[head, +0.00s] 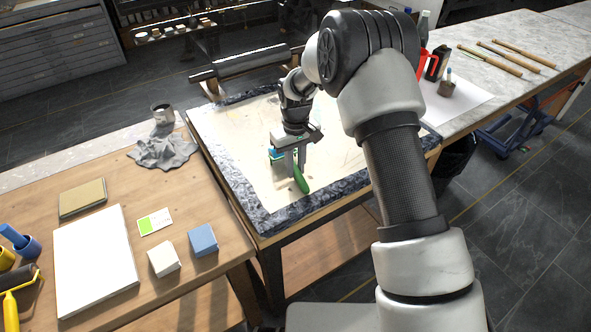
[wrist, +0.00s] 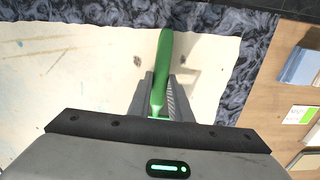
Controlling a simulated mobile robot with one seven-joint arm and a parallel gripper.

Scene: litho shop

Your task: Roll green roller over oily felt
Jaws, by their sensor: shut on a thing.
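The green roller's handle (head: 301,183) sticks out from between the fingers of my gripper (head: 296,160) in the head view. In the wrist view the green handle (wrist: 165,60) runs up from between the two fingers of my gripper (wrist: 160,98), which are shut on it. Beside the gripper, a teal part (head: 276,154) shows in the head view. The gripper is over the cream felt (head: 252,130) on the middle table. The felt (wrist: 60,75) fills much of the wrist view and bears faint stains. I cannot tell whether the roller touches it.
A dark marbled border (head: 222,168) surrounds the felt. A large cylinder (head: 250,62) lies behind it. The left wooden table (head: 110,190) holds a white slab (head: 95,262), two blocks, a grey rag (head: 163,150) and a yellow-handled roller (head: 18,288). Bottles and tools are on the right counter.

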